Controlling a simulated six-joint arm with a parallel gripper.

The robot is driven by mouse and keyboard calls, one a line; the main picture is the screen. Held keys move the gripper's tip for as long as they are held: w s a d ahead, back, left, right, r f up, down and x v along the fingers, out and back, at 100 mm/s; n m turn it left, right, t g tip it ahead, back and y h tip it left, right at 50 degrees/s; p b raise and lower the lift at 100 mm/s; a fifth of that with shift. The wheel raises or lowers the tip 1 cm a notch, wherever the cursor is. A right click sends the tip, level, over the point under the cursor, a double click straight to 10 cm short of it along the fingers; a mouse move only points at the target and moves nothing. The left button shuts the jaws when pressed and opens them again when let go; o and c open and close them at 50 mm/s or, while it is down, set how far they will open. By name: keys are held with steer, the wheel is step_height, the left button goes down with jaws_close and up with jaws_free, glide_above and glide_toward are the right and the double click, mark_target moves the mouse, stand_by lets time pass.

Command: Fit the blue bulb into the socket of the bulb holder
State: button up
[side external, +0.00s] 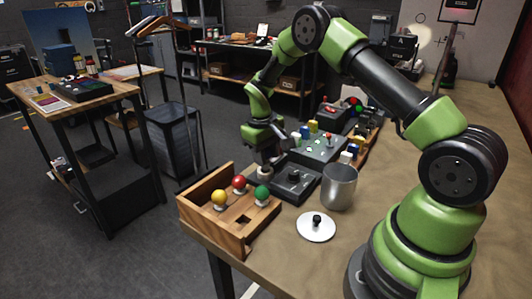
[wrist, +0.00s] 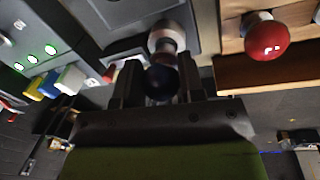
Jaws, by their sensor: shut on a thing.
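The dark bulb holder (side external: 296,188) sits on the bench below my gripper, with a round dark knob-like part on its top. My gripper (side external: 268,165) points down beside that part in the side view. In the wrist view its fingers (wrist: 160,85) are closed on the dark blue bulb (wrist: 160,83). A silvery round part (wrist: 168,38) shows just beyond the bulb; I cannot tell if it is the bulb's base or the socket. The bulb is hidden or too small to make out in the side view, so I cannot tell whether it touches the holder.
A wooden box (side external: 192,214) at the bench's left edge holds yellow (side external: 219,198), red (side external: 239,183) and green (side external: 262,193) bulbs. A metal cup (side external: 339,187) and a white disc with a black knob (side external: 316,227) stand to the right. A console with lit buttons (side external: 320,150) is behind.

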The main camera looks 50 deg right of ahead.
steer(key=shift+f, duration=1.1)
stand_by(0.5)
steer(key=o, duration=1.1)
steer(key=shift+o, duration=0.2)
steer(key=shift+r, duration=3.55)
